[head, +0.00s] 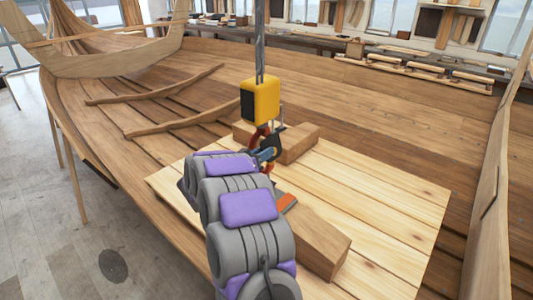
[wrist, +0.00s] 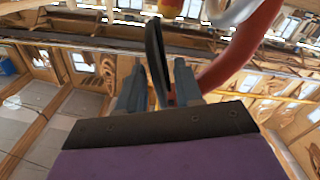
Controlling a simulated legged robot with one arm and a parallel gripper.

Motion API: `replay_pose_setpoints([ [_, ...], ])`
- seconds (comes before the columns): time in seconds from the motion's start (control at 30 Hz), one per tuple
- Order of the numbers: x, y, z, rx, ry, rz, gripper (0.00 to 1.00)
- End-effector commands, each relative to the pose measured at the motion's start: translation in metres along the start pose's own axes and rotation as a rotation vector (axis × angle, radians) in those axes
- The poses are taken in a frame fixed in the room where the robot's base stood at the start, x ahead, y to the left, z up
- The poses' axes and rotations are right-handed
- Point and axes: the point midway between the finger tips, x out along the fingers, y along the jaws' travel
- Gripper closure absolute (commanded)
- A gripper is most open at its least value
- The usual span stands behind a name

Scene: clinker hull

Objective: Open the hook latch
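A yellow hoist block (head: 260,100) hangs from a dark line above the pale planks, with a red hook (head: 259,135) under it. The hook's thick red curve (wrist: 240,50) fills the upper right of the wrist view. The latch, a dark curved strip (wrist: 156,52), runs down between my two fingers. My gripper (head: 268,153) is at the hook, and in the wrist view its grey fingers (wrist: 159,80) stand on either side of the latch. A narrow gap shows beside the right finger; contact on the left is unclear. The latch is hard to make out in the head view.
A pale plank platform (head: 400,205) lies across the wooden hull. Timber blocks (head: 302,145) sit behind the hook, and a longer beam (head: 315,240) lies right of my arm. Curved ribs (head: 175,122) are at left. A cluttered workbench (head: 420,70) stands behind.

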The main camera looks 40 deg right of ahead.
Motion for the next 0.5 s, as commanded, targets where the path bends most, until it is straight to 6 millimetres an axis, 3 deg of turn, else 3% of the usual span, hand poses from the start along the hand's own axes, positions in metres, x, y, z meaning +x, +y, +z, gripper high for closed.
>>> replay_pose_setpoints([
  [0.2, 0.022, 0.001, 0.004, -0.003, -0.006, 0.001, 0.65],
  [0.5, 0.017, 0.0, 0.002, -0.002, -0.002, 0.0, 0.68],
])
